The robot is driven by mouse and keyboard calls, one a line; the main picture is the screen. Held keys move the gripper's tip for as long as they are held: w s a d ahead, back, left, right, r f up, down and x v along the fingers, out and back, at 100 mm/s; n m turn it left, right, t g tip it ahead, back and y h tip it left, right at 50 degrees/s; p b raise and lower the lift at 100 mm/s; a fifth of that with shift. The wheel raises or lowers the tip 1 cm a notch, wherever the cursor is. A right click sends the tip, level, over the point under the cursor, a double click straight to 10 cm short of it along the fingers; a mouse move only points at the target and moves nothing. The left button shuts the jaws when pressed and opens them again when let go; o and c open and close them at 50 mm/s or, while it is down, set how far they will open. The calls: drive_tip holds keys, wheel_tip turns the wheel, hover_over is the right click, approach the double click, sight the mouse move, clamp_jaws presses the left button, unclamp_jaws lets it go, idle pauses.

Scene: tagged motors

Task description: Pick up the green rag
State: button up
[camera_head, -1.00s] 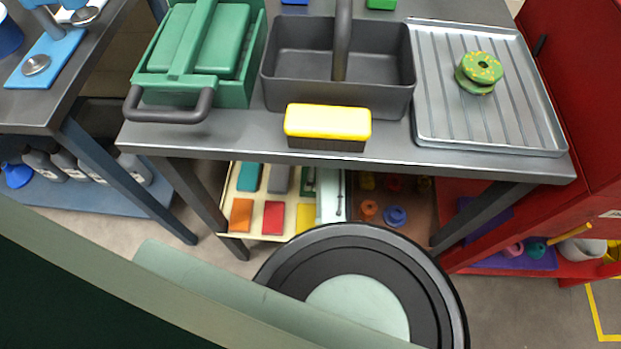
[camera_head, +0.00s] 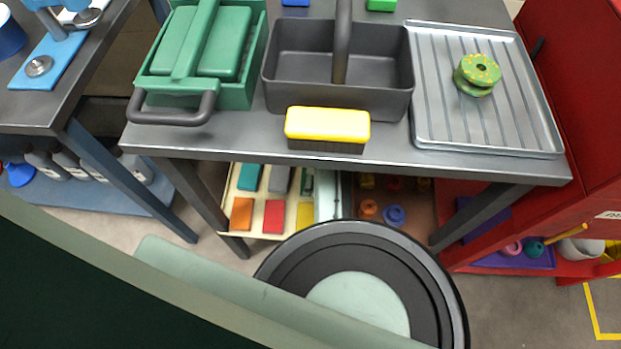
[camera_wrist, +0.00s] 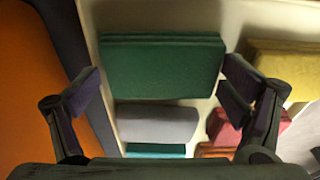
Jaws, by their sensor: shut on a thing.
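The green rag (camera_wrist: 162,68) is a thick, folded dark-green block in the upper middle of the wrist view. My gripper (camera_wrist: 161,78) has one dark finger at each side of it and is shut on it. The rag is over a pale tray (camera_wrist: 235,25); I cannot tell whether it still touches the tray. In the head view, the same tray (camera_head: 232,218) is on the low shelf under the table. The gripper cannot be made out clearly there, as the table edge and my own arm cover much of that area.
Grey (camera_wrist: 157,124), teal (camera_wrist: 155,150), red (camera_wrist: 232,127) and yellow (camera_wrist: 285,68) rags lie close by in the tray. A large orange surface (camera_wrist: 25,95) is at the left. Above, the table (camera_head: 400,160) bears a green toolbox (camera_head: 240,95), a grey caddy (camera_head: 300,95) and a yellow-topped brush (camera_head: 327,123).

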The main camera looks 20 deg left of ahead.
drive_tip(key=c, duration=0.3)
drive_tip(key=shift+r, duration=0.6)
wheel_tip(320, 180, up, 2)
drive_tip(key=shift+r+b, duration=0.2)
drive_tip(key=shift+b, duration=0.25)
drive_tip(key=s+d, duration=0.2)
drive_tip(key=s, duration=0.3)
drive_tip(key=s+d+r+b, duration=0.1)
drive_tip(key=s+d, duration=0.1)
drive_tip(key=s, duration=0.3)
drive_tip(key=s+d+b, duration=0.1)
drive_tip(key=s+d, duration=0.1)
drive_tip(key=s, duration=0.2)
drive_tip(key=shift+s+d+r, duration=0.15)
drive_tip(key=shift+s+r, duration=0.05)
drive_tip(key=shift+s, duration=0.2)
